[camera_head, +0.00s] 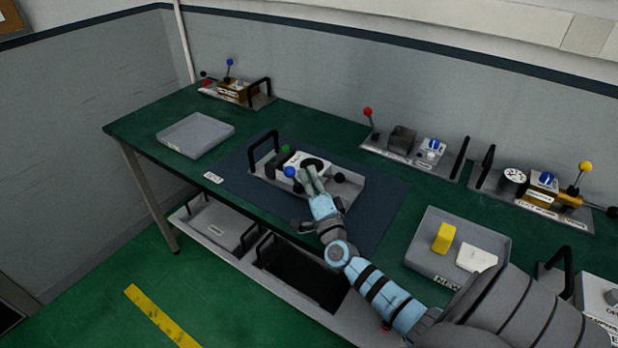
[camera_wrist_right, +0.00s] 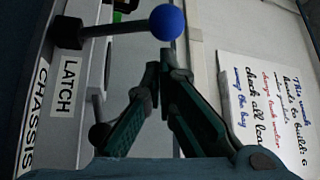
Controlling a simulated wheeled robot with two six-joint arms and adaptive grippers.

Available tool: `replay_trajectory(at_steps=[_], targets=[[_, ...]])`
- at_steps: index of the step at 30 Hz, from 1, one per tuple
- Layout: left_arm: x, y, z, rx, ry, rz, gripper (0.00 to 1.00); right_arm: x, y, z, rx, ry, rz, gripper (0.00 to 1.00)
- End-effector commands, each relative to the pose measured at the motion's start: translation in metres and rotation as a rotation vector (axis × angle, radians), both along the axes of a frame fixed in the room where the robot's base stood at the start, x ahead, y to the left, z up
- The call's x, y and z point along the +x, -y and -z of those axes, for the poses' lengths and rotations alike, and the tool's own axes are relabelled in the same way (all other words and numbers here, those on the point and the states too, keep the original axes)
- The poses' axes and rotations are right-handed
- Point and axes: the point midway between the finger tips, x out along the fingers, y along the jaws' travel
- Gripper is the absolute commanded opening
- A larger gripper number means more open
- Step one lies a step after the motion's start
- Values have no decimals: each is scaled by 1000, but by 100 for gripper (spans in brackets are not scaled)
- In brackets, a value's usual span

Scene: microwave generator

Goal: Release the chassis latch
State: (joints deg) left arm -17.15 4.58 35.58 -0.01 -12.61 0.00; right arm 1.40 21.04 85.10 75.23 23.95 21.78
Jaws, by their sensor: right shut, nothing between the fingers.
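The chassis (camera_head: 350,192) is a grey tray-like unit with black handles on the dark blue mat of the green bench. Its latch lever has a blue ball knob (camera_head: 290,172). In the right wrist view the blue knob (camera_wrist_right: 167,22) sits on a dark rod running left to a black pivot (camera_wrist_right: 68,33), beside a LATCH label (camera_wrist_right: 68,88) and a CHASSIS label (camera_wrist_right: 34,118). My right gripper (camera_head: 309,178) is over the chassis, right of the knob. Its fingertips (camera_wrist_right: 166,74) are closed and empty, just below the knob in the wrist view, seemingly apart from it. My left gripper is out of view.
An empty grey tray (camera_head: 195,134) lies left of the mat. A NEW tray (camera_head: 430,262) with a yellow block (camera_head: 444,238) and a white block (camera_head: 477,257) is at right. Units with levers stand along the wall. A handwritten sheet (camera_wrist_right: 262,115) shows in the wrist view.

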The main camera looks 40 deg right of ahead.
Motion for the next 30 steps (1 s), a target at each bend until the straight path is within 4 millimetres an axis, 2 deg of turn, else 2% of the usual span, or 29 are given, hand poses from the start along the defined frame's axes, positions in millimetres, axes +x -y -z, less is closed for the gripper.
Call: replay_trajectory(at_steps=[8,12,14,25,30], targets=[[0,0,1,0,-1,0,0,0,-1,0,-2,0,0,0],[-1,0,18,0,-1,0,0,3,-10,8,-55,19,-1,0],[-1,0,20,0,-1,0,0,3,-12,7,-72,24,-1,0],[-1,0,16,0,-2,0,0,3,-11,3,-75,23,-3,0],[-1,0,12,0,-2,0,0,-2,0,-2,-79,23,-15,0]])
